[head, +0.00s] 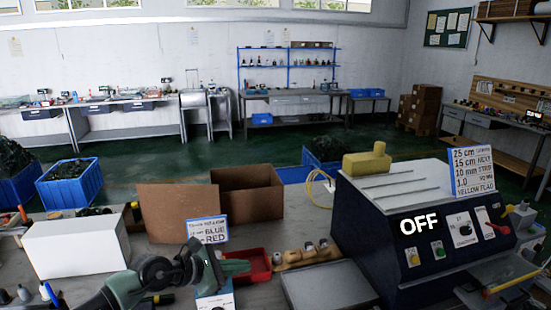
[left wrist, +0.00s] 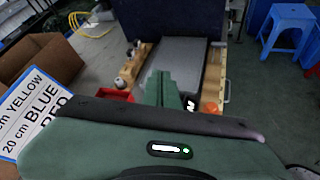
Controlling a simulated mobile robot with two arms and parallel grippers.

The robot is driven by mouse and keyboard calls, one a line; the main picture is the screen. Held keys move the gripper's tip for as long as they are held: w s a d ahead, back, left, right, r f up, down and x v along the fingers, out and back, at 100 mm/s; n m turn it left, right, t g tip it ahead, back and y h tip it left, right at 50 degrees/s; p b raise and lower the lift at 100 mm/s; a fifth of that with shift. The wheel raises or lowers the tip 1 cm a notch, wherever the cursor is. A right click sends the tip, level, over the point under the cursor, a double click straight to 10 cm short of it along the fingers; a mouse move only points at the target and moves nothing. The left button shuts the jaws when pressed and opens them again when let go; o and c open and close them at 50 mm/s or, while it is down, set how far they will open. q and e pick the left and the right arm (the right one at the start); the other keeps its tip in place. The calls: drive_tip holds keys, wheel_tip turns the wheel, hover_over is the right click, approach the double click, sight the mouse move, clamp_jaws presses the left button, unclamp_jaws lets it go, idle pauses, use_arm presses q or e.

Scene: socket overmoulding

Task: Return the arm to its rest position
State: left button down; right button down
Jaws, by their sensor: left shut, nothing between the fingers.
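My left gripper (head: 236,268) is dark green and reaches in from the bottom of the head view, low over the bench. Its fingers are closed together with nothing between them. In the left wrist view the shut fingers (left wrist: 163,88) point away, over the area between the red tray and the grey plate. My right gripper is not in view.
Near the left gripper are a red tray (head: 254,265), a sign card (head: 208,230), a wooden holder (head: 306,256) and a grey plate (head: 330,287). A dark machine reading OFF (head: 420,224) stands to the right. An open cardboard box (head: 250,195) and a white box (head: 78,250) stand left.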

use_arm(q)
drive_tip(key=s+d+r+n+t+h, duration=0.1)
drive_tip(key=s+d+r+n+t, duration=0.3)
drive_tip(key=n, duration=0.5)
drive_tip(key=s+d+r+n+t, duration=0.1)
drive_tip(key=s+r+n+t, duration=0.1)
drive_tip(key=r+n+t, duration=0.55)
drive_tip(key=s+a+f+n+g+y, duration=0.3)
drive_tip(key=s+a+f+n+y, duration=0.35)
drive_tip(key=n, duration=0.55)
drive_tip(key=s+a+f+n+g+y, duration=0.3)
drive_tip(key=a+f+n+y, duration=0.3)
drive_tip(key=a+f+n, duration=0.45)
drive_tip(key=s+d+f+n+g+h, duration=0.1)
drive_tip(key=s+f+n+g, duration=0.4)
drive_tip(key=s, duration=0.7)
drive_tip(key=s+d+f+n+g+h, duration=0.1)
drive_tip(key=s+f+n+g, duration=0.4)
drive_tip(key=s, duration=0.6)
wheel_tip(320, 180, down, 29)
drive_tip(key=s+g+b, duration=0.1)
drive_tip(key=s, duration=0.2)
drive_tip(key=s+a+f+g+b, duration=0.1)
drive_tip(key=s+a+f, duration=0.1)
drive_tip(key=s+f, duration=1.3)
drive_tip(key=shift+s+a+f+m, duration=0.2)
drive_tip(key=shift+s+a+m, duration=0.1)
drive_tip(key=shift+a+m, duration=0.1)
